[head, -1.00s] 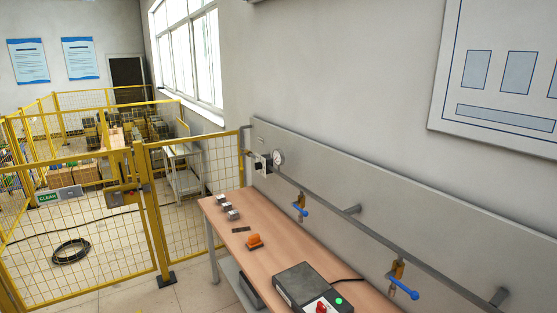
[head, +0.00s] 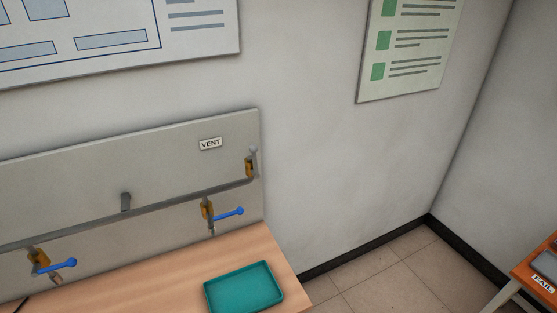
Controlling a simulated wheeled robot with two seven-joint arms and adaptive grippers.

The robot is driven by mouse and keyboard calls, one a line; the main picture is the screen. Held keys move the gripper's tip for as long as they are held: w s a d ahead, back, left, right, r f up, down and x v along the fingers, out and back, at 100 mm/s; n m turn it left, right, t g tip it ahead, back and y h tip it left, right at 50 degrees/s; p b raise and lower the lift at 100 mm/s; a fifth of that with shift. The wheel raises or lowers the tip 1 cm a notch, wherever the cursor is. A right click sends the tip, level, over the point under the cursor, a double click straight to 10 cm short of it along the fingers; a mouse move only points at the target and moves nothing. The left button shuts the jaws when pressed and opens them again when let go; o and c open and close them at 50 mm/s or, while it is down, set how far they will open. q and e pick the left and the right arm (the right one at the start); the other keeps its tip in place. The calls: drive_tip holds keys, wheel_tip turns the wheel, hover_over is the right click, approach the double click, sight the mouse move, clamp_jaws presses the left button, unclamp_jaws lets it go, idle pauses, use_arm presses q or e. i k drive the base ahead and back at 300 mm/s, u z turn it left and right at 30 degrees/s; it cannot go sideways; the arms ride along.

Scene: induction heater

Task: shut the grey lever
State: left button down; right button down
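The grey lever (head: 253,155) is at the right end of the pipe on the wall panel, in the head view. It sits on a brass valve body (head: 249,168) and points up, with a rounded grey end. A VENT label (head: 210,143) is on the panel to its upper left. Neither of my grippers shows in this view.
Two valves with blue levers, one nearer (head: 56,267) and one farther right (head: 226,215), hang on the pipe (head: 150,204). A teal tray (head: 283,290) lies on the wooden bench (head: 150,285). Floor (head: 385,275) is clear right of the bench. An orange-topped table (head: 535,268) stands far right.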

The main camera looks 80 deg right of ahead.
sight(253, 149)
drive_tip(key=z, duration=2.8)
drive_tip(key=k, duration=0.6)
drive_tip(key=z, duration=0.7)
drive_tip(key=i, duration=0.8)
drive_tip(key=u, duration=1)
drive_tip(key=i, duration=0.8)
drive_tip(key=u, duration=0.85)
